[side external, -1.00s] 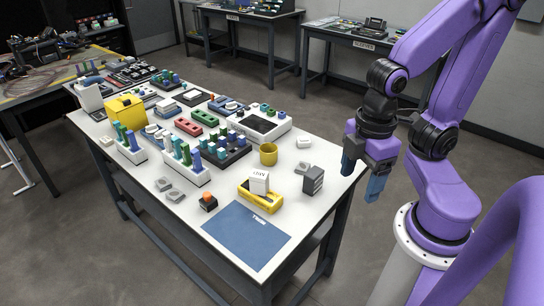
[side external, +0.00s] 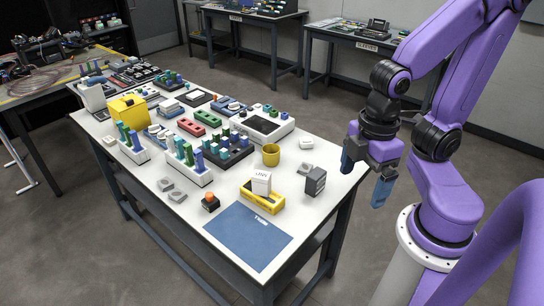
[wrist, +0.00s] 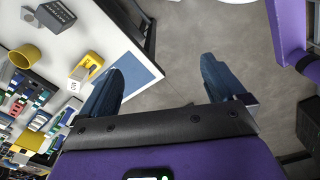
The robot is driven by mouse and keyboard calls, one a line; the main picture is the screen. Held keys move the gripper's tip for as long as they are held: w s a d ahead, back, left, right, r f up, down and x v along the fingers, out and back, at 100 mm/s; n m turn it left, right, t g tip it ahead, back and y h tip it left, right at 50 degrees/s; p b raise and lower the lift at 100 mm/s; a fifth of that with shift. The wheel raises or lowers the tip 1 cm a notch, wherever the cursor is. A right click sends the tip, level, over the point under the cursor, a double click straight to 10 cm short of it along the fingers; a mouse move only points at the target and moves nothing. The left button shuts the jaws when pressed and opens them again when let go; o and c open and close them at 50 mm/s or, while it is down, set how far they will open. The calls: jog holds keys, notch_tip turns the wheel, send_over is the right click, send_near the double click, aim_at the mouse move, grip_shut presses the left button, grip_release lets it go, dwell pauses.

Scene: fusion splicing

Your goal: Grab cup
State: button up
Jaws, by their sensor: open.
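The cup is a yellow cylinder (side external: 271,155) standing upright on the white table, toward its right edge in the side view. It also shows in the wrist view as a yellow cup (wrist: 25,56) at the left, its dark opening visible. My gripper (side external: 365,180) hangs beyond the table's right edge, to the right of the cup and apart from it.
A blue mat (side external: 247,236) lies at the table's front. Racks of coloured pieces crowd the table's left half.

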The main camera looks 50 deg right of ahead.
jog(key=w+f+n+t+h, duration=0.15)
jog(key=w+h, duration=0.25)
jog(key=w, duration=0.7)
jog(key=n+t+h, duration=0.2)
jog(key=n+h, duration=0.6)
jog(key=h, duration=0.2)
send_over(275, 148)
jog(key=s+a, duration=0.1)
jog(key=a, duration=0.5)
notch_tip(275, 148, down, 15)
jog(key=shift+s+d+f+m, duration=0.1)
jog(key=shift+f+m, duration=0.05)
jog(key=shift+f, duration=0.8)
jog(key=shift+s+d+f+m, duration=0.1)
jog(key=shift+f, duration=0.8)
notch_tip(275, 148, down, 2)
jog(key=shift+f, duration=0.2)
jog(key=shift+x, duration=1.1)
jog(key=shift+w+d+f, duration=0.15)
jog(key=shift+d+f, duration=0.05)
jog(key=shift+d, duration=0.15)
